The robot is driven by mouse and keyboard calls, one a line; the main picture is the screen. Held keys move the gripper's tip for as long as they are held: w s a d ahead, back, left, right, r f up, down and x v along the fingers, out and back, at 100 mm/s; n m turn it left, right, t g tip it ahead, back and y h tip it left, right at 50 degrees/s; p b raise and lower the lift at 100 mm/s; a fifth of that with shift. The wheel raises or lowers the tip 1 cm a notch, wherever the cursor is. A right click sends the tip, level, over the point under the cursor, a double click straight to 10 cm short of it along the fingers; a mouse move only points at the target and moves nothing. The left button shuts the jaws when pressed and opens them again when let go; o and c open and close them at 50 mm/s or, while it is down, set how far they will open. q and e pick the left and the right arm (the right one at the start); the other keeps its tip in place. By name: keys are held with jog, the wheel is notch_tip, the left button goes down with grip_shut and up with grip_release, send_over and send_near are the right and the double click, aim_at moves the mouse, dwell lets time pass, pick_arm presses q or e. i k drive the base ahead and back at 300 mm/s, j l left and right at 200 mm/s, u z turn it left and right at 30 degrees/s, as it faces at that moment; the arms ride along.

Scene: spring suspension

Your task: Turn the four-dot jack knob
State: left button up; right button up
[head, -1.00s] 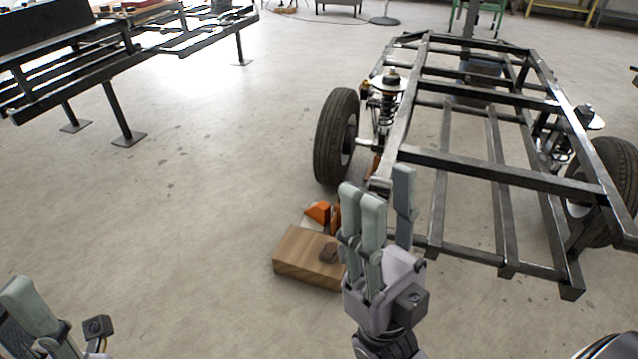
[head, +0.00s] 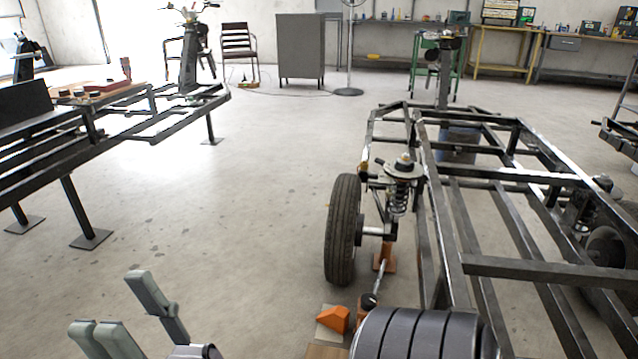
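An orange jack (head: 385,258) stands on the floor beside the wheel at the frame's near left corner. A thin rod runs from it toward me to a small dark knob (head: 369,301). Its dots are too small to make out, so I cannot tell whether it is the four-dot one.
An orange wedge (head: 334,318) and a wooden block (head: 326,352) lie just left of the knob. The tire (head: 342,230) and black vehicle frame (head: 480,266) stand close behind and right. A dark ribbed part of mine covers the bottom centre.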

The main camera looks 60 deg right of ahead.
aim_at(369, 300)
jog(key=i+j+z, duration=0.2)
jog(key=i, duration=0.6)
jog(key=i+l+z, duration=0.15)
jog(key=z, duration=0.25)
jog(key=i+z, duration=0.55)
jog(key=z, duration=0.3)
jog(key=i+j+z, duration=0.1)
jog(key=i+z, duration=0.15)
jog(key=z, duration=0.15)
jog(key=i+j+z, duration=0.2)
jog(key=z, duration=0.2)
jog(key=i+z, duration=0.25)
jog(key=z, duration=0.2)
jog(key=i+z, duration=0.25)
jog(key=z, duration=0.15)
jog(key=i+j+z, duration=0.15)
jog(key=z, duration=0.3)
jog(key=i, duration=0.1)
